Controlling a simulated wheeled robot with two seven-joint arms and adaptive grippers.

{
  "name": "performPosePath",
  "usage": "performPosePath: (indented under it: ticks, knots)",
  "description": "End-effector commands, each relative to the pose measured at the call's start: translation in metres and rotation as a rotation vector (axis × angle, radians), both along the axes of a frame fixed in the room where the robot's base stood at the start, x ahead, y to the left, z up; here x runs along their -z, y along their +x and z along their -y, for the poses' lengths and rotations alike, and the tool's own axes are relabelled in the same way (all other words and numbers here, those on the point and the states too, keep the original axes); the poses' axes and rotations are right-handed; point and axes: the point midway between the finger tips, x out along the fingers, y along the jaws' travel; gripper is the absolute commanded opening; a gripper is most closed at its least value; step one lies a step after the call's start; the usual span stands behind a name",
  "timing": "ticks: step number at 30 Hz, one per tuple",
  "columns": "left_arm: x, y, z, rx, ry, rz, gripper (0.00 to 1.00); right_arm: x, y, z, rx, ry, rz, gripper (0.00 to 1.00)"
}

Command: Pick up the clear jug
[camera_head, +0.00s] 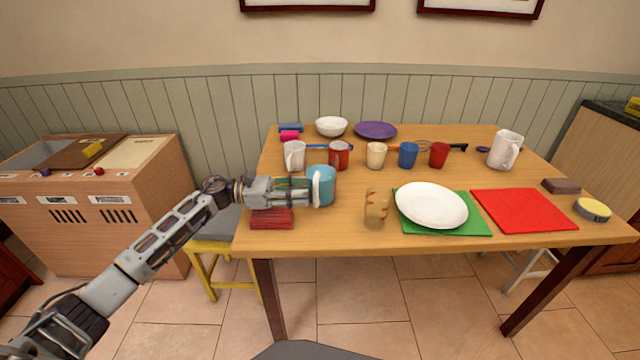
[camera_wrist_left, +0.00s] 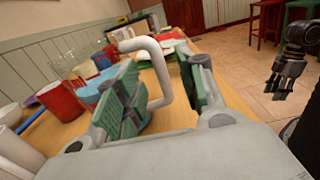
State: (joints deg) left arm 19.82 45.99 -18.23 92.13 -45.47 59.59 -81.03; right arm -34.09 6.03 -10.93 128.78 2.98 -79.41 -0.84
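A light-blue jug (camera_head: 325,187) with a white handle stands near the front left of the table. No other jug in view looks plainly clear, and I cannot tell whether its body is see-through. My left gripper (camera_head: 305,192) is at its left side, at the handle. In the left wrist view the white handle (camera_wrist_left: 163,75) rises between the two open fingers of the left gripper (camera_wrist_left: 170,92), with gaps on both sides. Part of the jug's body is hidden behind a finger there. My right gripper (camera_wrist_left: 284,88) hangs off to the right, apart from the table; its opening is unclear.
A red block (camera_head: 272,219) lies below the left gripper. White (camera_head: 294,156) and red (camera_head: 339,155) mugs stand behind the jug. A see-through tan glass (camera_head: 377,209) and a white plate (camera_head: 431,205) are to its right. Bare table lies between jug and glass.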

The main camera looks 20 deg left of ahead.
Motion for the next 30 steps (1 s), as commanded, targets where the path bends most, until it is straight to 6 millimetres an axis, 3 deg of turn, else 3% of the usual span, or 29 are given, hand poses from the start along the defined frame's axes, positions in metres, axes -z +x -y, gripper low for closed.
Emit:
performPosePath:
  ticks: [13,29,30]
  knots:
    - [0.003,0.013,0.042,0.001,0.0,0.001,0.39,-0.007,0.0,-0.001,-0.002,0.005,0.012,0.4]
    - [0.003,0.014,0.045,0.0,0.001,0.0,0.39,-0.007,-0.001,-0.001,-0.002,0.006,0.011,0.4]
    - [0.003,0.014,0.045,0.001,0.001,0.0,0.35,-0.007,0.0,-0.001,-0.002,0.006,0.012,0.4]
